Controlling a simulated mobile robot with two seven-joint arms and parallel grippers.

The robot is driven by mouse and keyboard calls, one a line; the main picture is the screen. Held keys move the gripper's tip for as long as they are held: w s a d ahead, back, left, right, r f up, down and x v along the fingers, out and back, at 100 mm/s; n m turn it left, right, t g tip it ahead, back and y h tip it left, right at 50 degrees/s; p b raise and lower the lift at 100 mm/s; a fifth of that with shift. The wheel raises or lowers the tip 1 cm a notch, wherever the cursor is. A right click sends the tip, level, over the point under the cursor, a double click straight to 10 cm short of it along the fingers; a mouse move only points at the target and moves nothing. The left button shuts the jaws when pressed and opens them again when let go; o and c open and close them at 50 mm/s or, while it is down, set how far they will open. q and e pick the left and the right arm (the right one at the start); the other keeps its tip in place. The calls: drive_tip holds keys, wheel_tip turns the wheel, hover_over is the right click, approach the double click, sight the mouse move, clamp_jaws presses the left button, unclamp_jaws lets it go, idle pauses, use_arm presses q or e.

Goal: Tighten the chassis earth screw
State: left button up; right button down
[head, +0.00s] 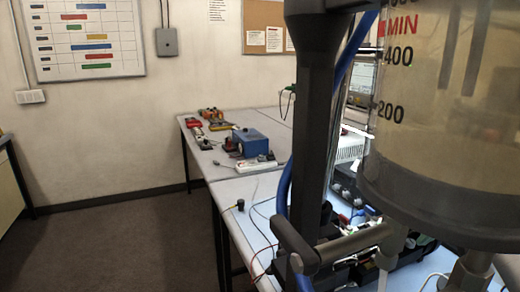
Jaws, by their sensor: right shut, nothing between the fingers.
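No earth screw can be picked out in the head view. The chassis is not clearly identifiable either. My right gripper is shut and empty, but its fingertips are hard to make out among the dark parts close to the camera. Two dark, blurred prongs show through a large clear cylinder (415,140); I cannot tell what they are. My left gripper is not in view.
The cylinder, a dark upright post (315,120) and a blue hose (285,195) block much of the right side. A blue box (250,142) and a white power strip (257,164) sit on the bench (190,122). The floor (120,240) at left is clear.

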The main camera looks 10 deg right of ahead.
drive_tip(key=shift+f, duration=1.25)
drive_tip(key=shift+w+a+r, duration=0.1)
drive_tip(key=shift+w, duration=0.25)
drive_tip(key=shift+a, duration=0.3)
drive_tip(key=shift+w+a, duration=0.1)
drive_tip(key=shift+a, duration=0.15)
drive_tip(key=shift+w+a, duration=0.15)
drive_tip(key=shift+a, duration=0.25)
drive_tip(key=shift+r, duration=0.1)
drive_tip(key=shift+a, duration=0.15)
drive_tip(key=shift+s+a, duration=0.1)
drive_tip(key=shift+s, duration=0.1)
drive_tip(key=shift+s+r, duration=0.1)
drive_tip(key=shift+r, duration=2.8)
